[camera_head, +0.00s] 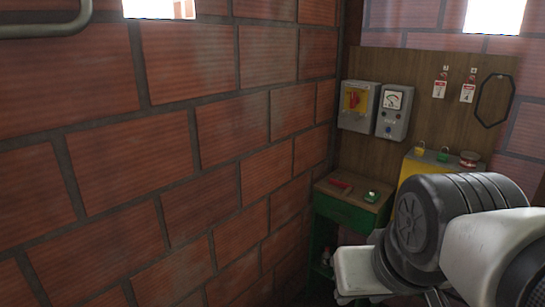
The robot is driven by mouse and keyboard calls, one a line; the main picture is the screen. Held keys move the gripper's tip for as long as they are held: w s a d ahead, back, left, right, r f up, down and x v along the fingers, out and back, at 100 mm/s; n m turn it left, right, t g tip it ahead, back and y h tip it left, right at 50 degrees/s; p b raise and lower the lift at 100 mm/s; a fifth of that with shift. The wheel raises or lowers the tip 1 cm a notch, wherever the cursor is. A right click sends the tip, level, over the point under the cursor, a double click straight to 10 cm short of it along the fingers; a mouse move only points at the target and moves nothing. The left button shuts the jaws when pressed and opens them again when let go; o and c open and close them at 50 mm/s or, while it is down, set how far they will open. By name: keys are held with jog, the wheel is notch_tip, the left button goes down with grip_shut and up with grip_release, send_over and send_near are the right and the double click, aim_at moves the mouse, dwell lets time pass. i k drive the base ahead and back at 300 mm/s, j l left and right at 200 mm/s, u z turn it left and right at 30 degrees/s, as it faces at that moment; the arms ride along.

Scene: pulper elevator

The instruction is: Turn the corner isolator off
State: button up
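The isolator (357,104) is a grey box on the wooden backboard in the corner. It has a yellow plate and a red rotary handle (353,99), which looks tilted; its exact setting is too small to read. My arm comes in from the lower right. What seems to be the white body of my gripper (359,271) is at the bottom, below and apart from the isolator. Its fingers cannot be made out, and nothing of mine touches the handle.
A grey meter box (394,112) hangs just right of the isolator. Below is a green bench (348,214) with small red and green items. A yellow cabinet (418,164) with padlocks on top stands right. Tags and a black hasp outline are on the board. A brick wall (190,150) fills the left.

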aim_at(355, 100)
jog(key=i+j+z, duration=0.1)
jog(key=i, duration=1.5)
